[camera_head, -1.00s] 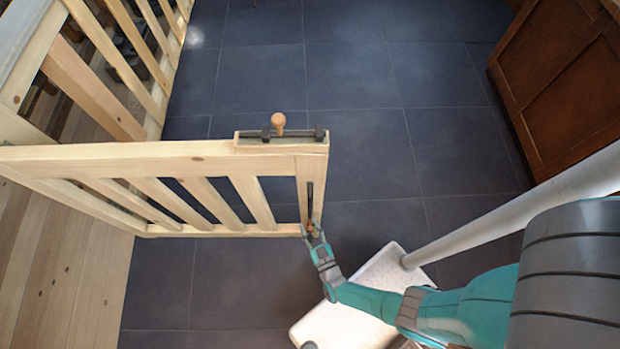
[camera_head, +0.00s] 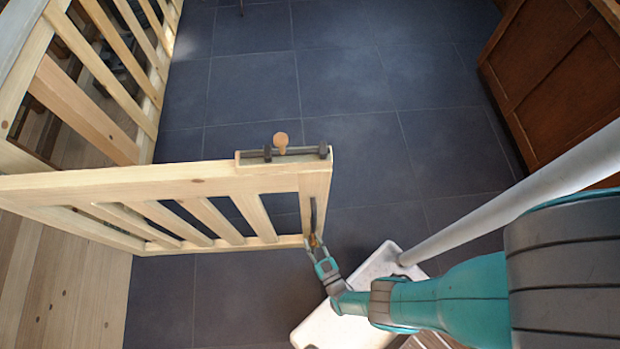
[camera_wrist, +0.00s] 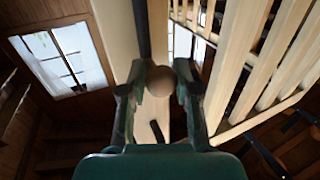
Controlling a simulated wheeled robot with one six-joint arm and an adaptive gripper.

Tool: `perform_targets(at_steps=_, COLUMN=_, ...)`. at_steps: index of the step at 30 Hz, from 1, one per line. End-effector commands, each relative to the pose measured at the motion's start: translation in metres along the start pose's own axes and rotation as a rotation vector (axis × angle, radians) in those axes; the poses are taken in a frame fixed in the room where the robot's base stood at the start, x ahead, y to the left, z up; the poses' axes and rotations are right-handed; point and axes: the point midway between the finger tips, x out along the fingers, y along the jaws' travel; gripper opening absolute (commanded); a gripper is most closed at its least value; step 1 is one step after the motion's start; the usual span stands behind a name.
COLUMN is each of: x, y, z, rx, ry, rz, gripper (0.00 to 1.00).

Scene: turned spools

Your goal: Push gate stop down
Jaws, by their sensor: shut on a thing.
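The pale wooden gate (camera_head: 110,183) stands out over the dark tiled floor. On the post at its free end is a dark upright rod (camera_head: 313,214), which appears to be the gate stop. My gripper (camera_head: 314,242) is at the lower part of this rod, low on the post. In the wrist view my gripper (camera_wrist: 160,88) is shut on a round wooden knob (camera_wrist: 181,102) between its two fingers. The fingers cover part of the knob. The rod's lower end and its gap to the floor cannot be made out.
A dark bolt with a wooden knob (camera_head: 281,140) sits on the gate's top rail. A slatted wooden railing (camera_head: 85,105) is at the left and a brown cabinet (camera_head: 550,80) at the right. Dark floor tiles (camera_head: 350,70) beyond the gate are clear.

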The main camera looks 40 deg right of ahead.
Motion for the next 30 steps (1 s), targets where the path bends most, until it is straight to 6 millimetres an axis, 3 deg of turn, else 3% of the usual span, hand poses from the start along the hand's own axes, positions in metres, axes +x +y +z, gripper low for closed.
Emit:
perform_targets(at_steps=1, x=0.0008, y=-0.0064, z=0.0010, rx=0.002, ry=-0.004, rz=-0.012, gripper=0.00)
perform_targets(at_steps=16, x=-0.0044, y=-0.0029, z=0.0014, rx=-0.001, ry=0.000, rz=-0.010, gripper=0.00)
perform_targets(at_steps=17, x=-0.0043, y=-0.0030, z=0.0015, rx=-0.001, ry=0.000, rz=-0.010, gripper=0.38)
perform_targets(at_steps=19, x=-0.0043, y=-0.0027, z=0.0013, rx=-0.001, ry=0.001, rz=-0.009, gripper=0.54)
perform_targets(at_steps=30, x=-0.0062, y=0.0012, z=0.0015, rx=-0.005, ry=0.002, rz=-0.005, gripper=0.54)
